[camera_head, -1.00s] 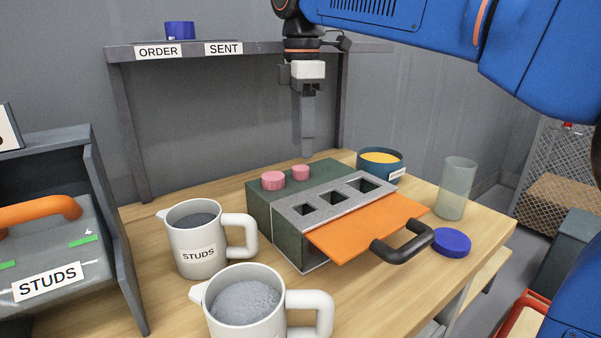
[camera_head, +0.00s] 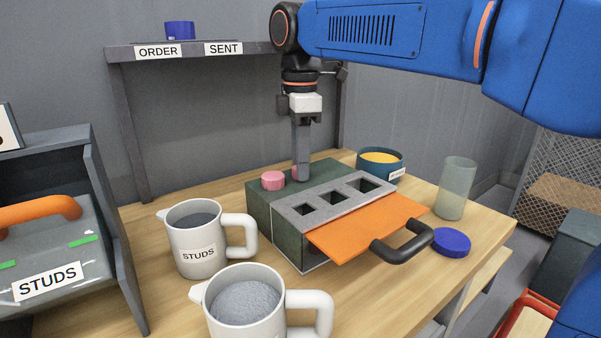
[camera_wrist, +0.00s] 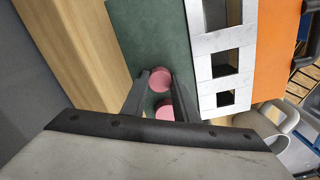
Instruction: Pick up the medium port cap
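Two pink caps sit on the green top of a box (camera_head: 262,200). The left pink cap (camera_head: 272,180) looks larger; only a sliver of the right pink cap (camera_head: 295,173) shows beside the fingers. I cannot tell for certain which is the medium port cap. My gripper (camera_head: 302,178) points straight down at the right cap. In the wrist view my gripper (camera_wrist: 159,76) is open, with its fingertips on either side of that cap (camera_wrist: 160,79). The other cap (camera_wrist: 164,111) shows nearer the gripper base, partly hidden. Contact with the cap cannot be told.
A grey plate (camera_head: 318,204) with square holes, an orange sheet (camera_head: 375,228) and a black handle (camera_head: 404,245) adjoin the box. A blue disc (camera_head: 451,243), glass (camera_head: 456,190), yellow-filled bowl (camera_head: 381,165) and two white jugs (camera_head: 197,250) stand around. A shelf (camera_head: 230,48) is behind.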

